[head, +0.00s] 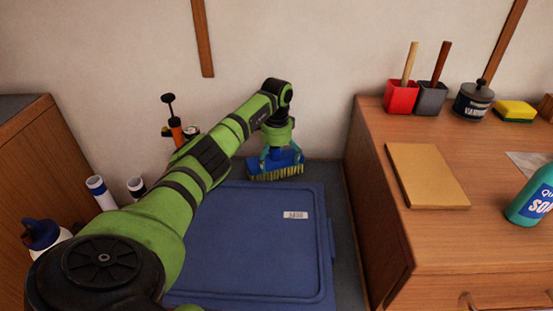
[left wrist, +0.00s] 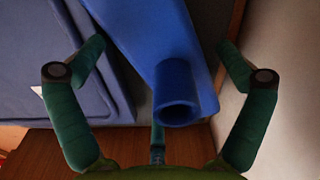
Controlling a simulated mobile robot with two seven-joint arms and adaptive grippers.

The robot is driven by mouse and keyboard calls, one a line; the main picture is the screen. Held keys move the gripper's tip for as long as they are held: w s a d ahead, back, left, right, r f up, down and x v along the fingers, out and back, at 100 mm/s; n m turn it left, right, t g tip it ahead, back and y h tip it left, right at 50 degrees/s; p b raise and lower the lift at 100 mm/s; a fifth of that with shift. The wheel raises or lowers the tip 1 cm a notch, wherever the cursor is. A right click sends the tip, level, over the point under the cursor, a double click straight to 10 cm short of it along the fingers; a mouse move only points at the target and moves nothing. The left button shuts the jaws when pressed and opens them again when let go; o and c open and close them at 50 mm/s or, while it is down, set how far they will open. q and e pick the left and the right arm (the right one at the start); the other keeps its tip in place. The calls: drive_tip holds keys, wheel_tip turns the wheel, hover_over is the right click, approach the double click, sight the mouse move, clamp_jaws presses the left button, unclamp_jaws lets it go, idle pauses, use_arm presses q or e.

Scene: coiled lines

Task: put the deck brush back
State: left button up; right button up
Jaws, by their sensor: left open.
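The deck brush (head: 275,172) has a blue head with pale yellow bristles. It stands at the back of the low surface, behind the blue lidded box, near the wall. My left gripper (head: 281,153) is directly above it, pointing down. The fingers are spread, with visible gaps on both sides of the blue part. My right gripper is not in view.
The blue box (head: 255,255) with a white label fills the middle. A wooden counter (head: 420,238) rises at right, with a red pot (head: 400,97), a grey pot (head: 430,99), a dark tin (head: 473,103), a sponge (head: 515,111), a tan board (head: 427,177) and a teal bottle (head: 533,196).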

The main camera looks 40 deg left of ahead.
use_arm(q)
wheel_tip(320, 180, up, 12)
drive_tip(key=shift+r+p, duration=0.15)
drive_tip(key=shift+p, duration=0.5)
